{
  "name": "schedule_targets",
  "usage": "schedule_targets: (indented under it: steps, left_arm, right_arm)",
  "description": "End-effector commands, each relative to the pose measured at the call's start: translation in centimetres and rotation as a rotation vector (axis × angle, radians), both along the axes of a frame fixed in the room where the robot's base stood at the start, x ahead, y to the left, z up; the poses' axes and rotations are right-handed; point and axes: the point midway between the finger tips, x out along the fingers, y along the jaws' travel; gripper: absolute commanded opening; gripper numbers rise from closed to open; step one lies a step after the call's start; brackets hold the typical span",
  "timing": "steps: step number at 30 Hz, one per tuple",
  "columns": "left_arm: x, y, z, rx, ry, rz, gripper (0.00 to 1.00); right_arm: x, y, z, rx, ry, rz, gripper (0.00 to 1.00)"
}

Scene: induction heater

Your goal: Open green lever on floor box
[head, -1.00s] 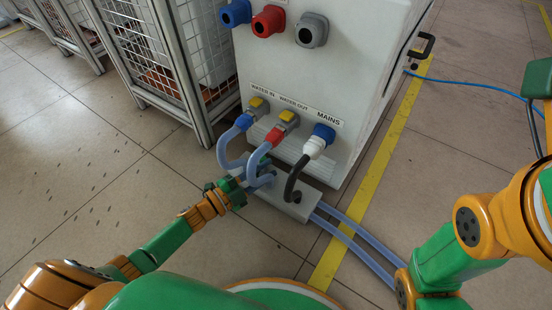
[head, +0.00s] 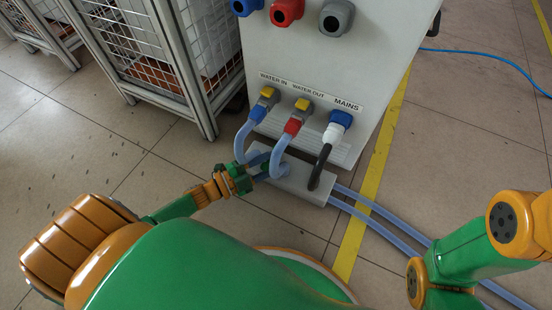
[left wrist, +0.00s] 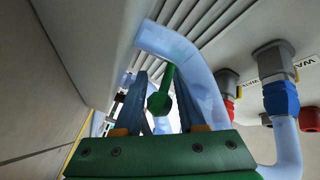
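The grey floor box (head: 322,192) lies on the floor in front of the white machine, with hoses and a black cable running into its top. My left gripper (head: 246,178) is at the box's left end in the head view, beside the hoses. In the left wrist view the green lever (left wrist: 160,101), a rod with a rounded end, shows between the two fingers of my left gripper (left wrist: 161,76). The fingers stand apart, with gaps beside the lever, so they look open around it. The lever is hidden by the gripper in the head view. My right gripper is out of view.
The white machine (head: 345,60) has WATER IN, WATER OUT and MAINS connectors. A pale blue hose (left wrist: 180,55) arches close to my left fingers. A wire cage cart (head: 150,45) stands at the left. Two hoses (head: 385,225) cross the yellow floor line to the right.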

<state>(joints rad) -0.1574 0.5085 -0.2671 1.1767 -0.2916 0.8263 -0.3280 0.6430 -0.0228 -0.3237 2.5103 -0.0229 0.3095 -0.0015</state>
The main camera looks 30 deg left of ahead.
Motion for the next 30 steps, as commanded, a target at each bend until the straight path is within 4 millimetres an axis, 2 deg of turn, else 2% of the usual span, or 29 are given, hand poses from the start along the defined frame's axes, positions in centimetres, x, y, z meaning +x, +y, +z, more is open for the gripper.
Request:
schedule_targets:
  steps: [1,2,11,15,21,30]
  left_arm:
    - [0.0,0.0,0.0,0.0,0.0,-0.001,0.56]
    - [0.0,0.0,0.0,0.0,0.0,-0.001,0.61]
    - [-0.2,0.0,0.1,-0.001,0.0,-0.002,0.61]
    - [-2.4,1.5,0.3,0.001,0.005,-0.001,0.61]
    - [-5.3,3.7,0.1,0.0,0.002,-0.001,0.61]
    - [-5.9,4.1,0.0,-0.002,-0.001,0.0,0.61]
  right_arm:
    - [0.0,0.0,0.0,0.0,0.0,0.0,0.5]
    - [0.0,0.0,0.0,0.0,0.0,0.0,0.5]
    - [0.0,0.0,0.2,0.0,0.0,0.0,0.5]
    - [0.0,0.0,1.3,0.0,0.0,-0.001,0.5]
    - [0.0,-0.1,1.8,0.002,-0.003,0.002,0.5]
    - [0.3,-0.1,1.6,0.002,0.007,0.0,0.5]
